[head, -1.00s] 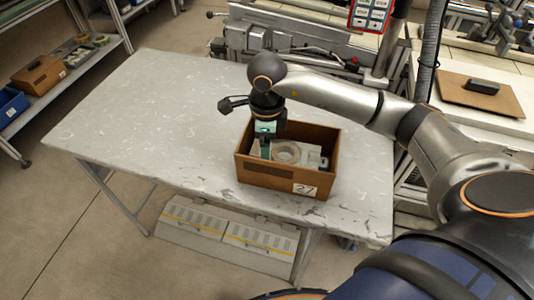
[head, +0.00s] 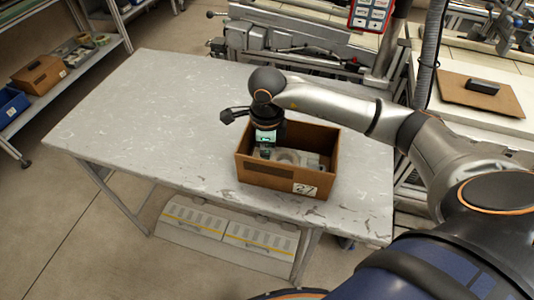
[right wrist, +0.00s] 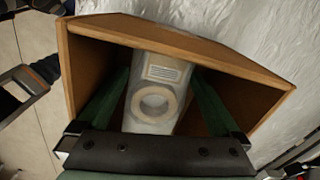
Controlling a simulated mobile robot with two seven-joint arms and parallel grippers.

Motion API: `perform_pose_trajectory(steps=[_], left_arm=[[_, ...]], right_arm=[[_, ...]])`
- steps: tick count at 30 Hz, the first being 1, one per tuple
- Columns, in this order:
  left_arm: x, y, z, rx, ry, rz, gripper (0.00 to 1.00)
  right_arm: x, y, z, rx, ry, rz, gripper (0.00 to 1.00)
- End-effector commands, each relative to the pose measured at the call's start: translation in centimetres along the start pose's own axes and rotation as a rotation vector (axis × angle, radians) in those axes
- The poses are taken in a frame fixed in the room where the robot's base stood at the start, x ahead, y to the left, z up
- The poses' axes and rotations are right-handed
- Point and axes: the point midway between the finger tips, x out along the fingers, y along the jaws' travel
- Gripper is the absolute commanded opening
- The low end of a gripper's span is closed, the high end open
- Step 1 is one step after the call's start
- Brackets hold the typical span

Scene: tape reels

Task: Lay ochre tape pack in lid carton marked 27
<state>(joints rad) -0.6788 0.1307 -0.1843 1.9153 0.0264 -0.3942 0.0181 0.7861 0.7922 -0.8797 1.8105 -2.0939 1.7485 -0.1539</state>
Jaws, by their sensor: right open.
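The brown open-topped carton (head: 262,178) stands on the table with a white label reading 27 (head: 304,189) on its front. It also shows in the right wrist view (right wrist: 175,38). Inside it is a pale pack (right wrist: 160,72) with a round tan-grey ring (right wrist: 153,103) and a printed label; its ochre colour is not clear. The pack's ring also shows in the head view (head: 286,157). My right gripper (right wrist: 158,100) reaches down into the carton at its left end. Its green fingers stand open on either side of the pack, with gaps. My left gripper is not in view.
The pale table (head: 150,110) is clear around the carton. A shelf at the left holds another brown carton (head: 38,74), a blue bin (head: 12,104) and tape rolls (head: 101,40). A metal machine (head: 300,45) stands behind the table.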

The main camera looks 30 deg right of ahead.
Motion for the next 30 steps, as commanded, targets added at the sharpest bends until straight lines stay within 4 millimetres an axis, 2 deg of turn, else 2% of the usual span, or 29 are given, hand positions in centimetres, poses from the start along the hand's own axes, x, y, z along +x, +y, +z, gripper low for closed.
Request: perform_pose_trajectory(steps=[12, 16, 21, 30], left_arm=[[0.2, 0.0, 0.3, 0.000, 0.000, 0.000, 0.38], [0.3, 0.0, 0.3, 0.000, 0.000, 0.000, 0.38], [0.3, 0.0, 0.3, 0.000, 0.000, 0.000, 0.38], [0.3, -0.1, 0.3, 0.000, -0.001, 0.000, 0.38]], right_arm=[[-8.5, -0.1, 0.1, 0.000, -0.005, -0.005, 1.00], [-10.5, -0.1, 0.1, 0.000, -0.004, -0.004, 1.00], [-11.8, 0.0, 0.1, 0.000, -0.003, -0.002, 1.00], [-11.9, 0.0, 0.0, 0.000, -0.002, -0.001, 1.00]])
